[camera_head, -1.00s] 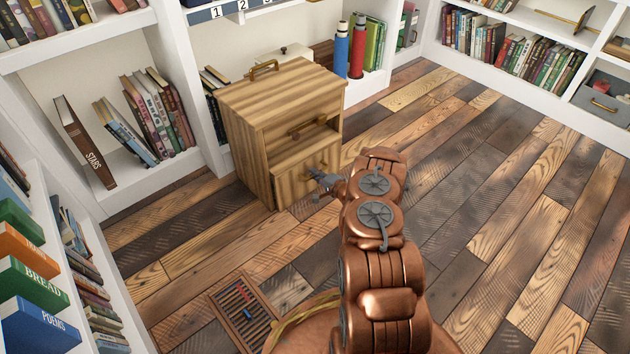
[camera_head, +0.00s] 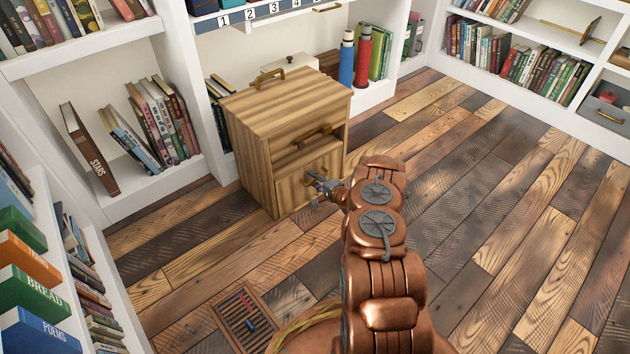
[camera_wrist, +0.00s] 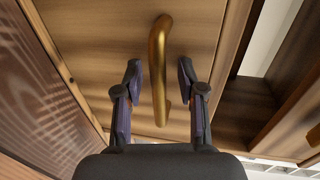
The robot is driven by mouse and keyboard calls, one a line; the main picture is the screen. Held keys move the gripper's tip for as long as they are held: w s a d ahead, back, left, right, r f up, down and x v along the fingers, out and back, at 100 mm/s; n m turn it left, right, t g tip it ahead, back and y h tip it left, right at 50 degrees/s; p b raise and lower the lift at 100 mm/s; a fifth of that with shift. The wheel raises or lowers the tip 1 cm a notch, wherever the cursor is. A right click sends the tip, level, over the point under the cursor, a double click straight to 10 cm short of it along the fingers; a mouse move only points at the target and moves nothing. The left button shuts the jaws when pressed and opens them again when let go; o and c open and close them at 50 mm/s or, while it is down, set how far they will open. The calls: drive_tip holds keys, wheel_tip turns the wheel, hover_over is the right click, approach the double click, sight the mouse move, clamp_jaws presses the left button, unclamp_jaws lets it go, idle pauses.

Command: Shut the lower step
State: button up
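A striped wooden step cabinet (camera_head: 285,105) stands on the floor against the bookshelves. Its lower step (camera_head: 295,190) has a front panel with a brass handle, and a narrow ledge shows above this panel, so it appears to stand slightly out. My gripper (camera_head: 318,184) is at the lower step's front, partly hiding its handle. In the wrist view the brass handle (camera_wrist: 158,70) lies between the two fingers of my gripper (camera_wrist: 160,80), with a gap on each side. The fingers are open.
The upper part has its own brass handle (camera_head: 313,137). A floor grate (camera_head: 245,318) lies at the lower left. White bookshelves (camera_head: 150,195) stand left and behind. Blue and red rolls (camera_head: 354,58) stand behind the cabinet. The plank floor (camera_head: 490,220) is clear on the right.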

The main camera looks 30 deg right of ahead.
drive_tip(key=shift+s, duration=0.15)
drive_tip(key=v, duration=1.1)
drive_tip(key=shift+s, duration=0.4)
drive_tip(key=shift+d+r, duration=0.1)
drive_tip(key=shift+d, duration=0.05)
